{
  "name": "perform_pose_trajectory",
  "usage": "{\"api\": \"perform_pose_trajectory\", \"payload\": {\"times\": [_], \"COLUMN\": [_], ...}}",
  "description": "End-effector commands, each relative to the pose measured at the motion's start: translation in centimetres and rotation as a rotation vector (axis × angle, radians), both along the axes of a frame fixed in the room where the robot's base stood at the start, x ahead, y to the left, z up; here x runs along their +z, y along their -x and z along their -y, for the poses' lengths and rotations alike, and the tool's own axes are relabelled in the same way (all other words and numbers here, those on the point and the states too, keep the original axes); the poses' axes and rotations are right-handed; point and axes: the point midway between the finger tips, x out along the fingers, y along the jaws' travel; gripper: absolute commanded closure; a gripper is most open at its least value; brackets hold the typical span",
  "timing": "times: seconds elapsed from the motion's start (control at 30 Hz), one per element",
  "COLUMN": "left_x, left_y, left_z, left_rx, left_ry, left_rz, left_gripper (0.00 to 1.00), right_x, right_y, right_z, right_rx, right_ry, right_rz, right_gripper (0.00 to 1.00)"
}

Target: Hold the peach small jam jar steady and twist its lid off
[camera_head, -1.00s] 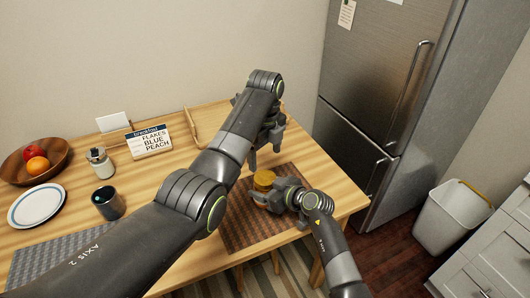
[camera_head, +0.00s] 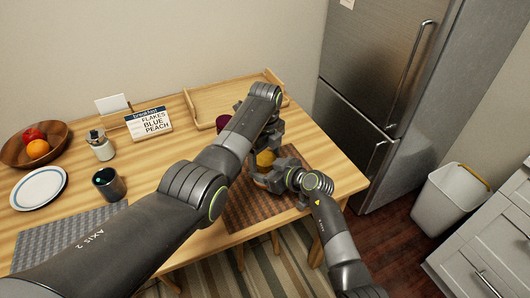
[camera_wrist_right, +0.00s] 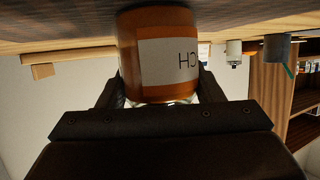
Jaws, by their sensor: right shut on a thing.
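The peach jam jar (camera_head: 263,168) stands on the brown placemat, with its golden-yellow lid (camera_head: 265,157) partly showing. In the right wrist view the amber jar (camera_wrist_right: 128,50) has a pale label with "CH" showing, upside down. My right gripper (camera_head: 268,180) is shut on the jar's body, with a finger on each side in the wrist view. My left gripper (camera_head: 275,138) is above and just behind the lid, partly hidden by its own arm. Its fingertips are too hidden to tell whether they touch the lid or are open.
The brown placemat (camera_head: 240,215) lies near the table's right edge. A wooden tray (camera_head: 205,105) and a dark red item (camera_head: 222,122) are behind my left arm. A breakfast sign (camera_head: 148,122), dark cup (camera_head: 108,183), plate (camera_head: 38,188) and fruit bowl (camera_head: 18,150) stand at left.

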Motion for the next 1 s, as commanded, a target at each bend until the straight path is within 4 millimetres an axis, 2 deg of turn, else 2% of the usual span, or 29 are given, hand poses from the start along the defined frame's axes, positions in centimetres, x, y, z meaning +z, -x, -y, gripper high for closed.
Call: {"api": "perform_pose_trajectory", "payload": {"times": [0.03, 0.3, 0.37, 0.53, 0.8, 1.0], "left_x": [0.0, 0.02, 0.02, 0.03, 0.06, 0.07], "left_y": [0.01, 0.01, 0.01, 0.01, 0.02, 0.03], "left_z": [0.01, 0.01, 0.01, 0.01, 0.02, 0.03], "left_rx": [0.0, 0.0, 0.0, 0.067, 0.426, 0.569], "left_ry": [0.0, 0.0, 0.0, 0.0, 0.0, 0.0], "left_rz": [0.0, 0.0, 0.0, 0.0, 0.0, 0.0], "left_gripper": [0.28, 0.63, 0.68, 0.69, 0.69, 0.69], "right_x": [-0.04, -0.04, -0.04, -0.04, -0.04, -0.05], "right_y": [0.01, 0.01, 0.01, 0.01, 0.01, 0.01], "right_z": [0.01, 0.01, 0.01, 0.01, 0.01, 0.02], "right_rx": [0.0, 0.0, 0.0, 0.0, 0.0, 0.0], "right_ry": [0.001, 0.001, 0.001, 0.001, 0.001, 0.001], "right_rz": [-0.001, -0.001, -0.001, -0.001, -0.001, -0.001], "right_gripper": [1.0, 1.0, 1.0, 1.0, 1.0, 1.0]}}
